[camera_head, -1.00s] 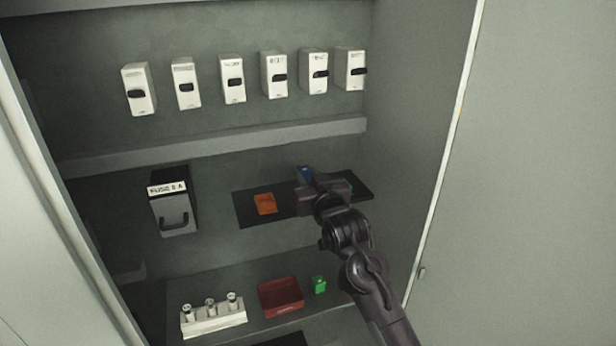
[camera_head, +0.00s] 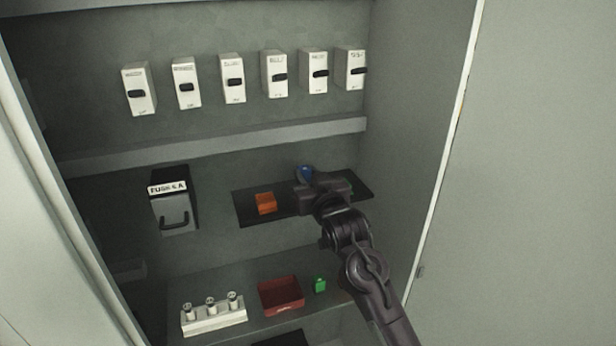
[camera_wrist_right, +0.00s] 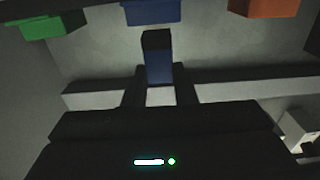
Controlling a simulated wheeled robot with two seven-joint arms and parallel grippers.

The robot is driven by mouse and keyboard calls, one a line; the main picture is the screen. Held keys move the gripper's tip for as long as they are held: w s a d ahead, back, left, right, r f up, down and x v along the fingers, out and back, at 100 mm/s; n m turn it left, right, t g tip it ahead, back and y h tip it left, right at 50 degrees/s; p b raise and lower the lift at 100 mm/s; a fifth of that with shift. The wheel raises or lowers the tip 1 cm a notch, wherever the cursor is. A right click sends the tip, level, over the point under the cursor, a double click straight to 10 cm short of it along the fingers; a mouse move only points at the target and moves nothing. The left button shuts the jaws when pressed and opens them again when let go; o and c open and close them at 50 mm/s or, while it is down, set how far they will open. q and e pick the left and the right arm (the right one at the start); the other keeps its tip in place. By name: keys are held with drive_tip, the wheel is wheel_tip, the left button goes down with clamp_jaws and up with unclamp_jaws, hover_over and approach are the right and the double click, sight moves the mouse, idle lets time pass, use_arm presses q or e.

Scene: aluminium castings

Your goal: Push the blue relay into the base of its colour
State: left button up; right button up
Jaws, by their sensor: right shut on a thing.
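My left gripper is not in view.
An orange base (camera_head: 265,203) sits left of my gripper on the dark panel (camera_head: 246,215). A green base (camera_wrist_right: 45,25) shows in the wrist view. Below are a red tray (camera_head: 281,309), a green block (camera_head: 319,285) and a white fuse strip (camera_head: 214,322). The cabinet's right wall (camera_head: 410,150) is close.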

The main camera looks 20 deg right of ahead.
drive_tip(key=shift+f+b, duration=0.65)
drive_tip(key=shift+f, duration=0.65)
drive_tip(key=o, duration=1)
drive_tip(key=shift+o, duration=0.2)
drive_tip(key=shift+s+f, duration=0.1)
drive_tip(key=shift+s+b, duration=0.3)
drive_tip(key=shift+s, duration=0.05)
drive_tip(key=s+b, duration=0.2)
drive_tip(key=s, duration=0.5)
drive_tip(key=shift+d+b, duration=0.15)
drive_tip(key=shift+b, duration=0.15)
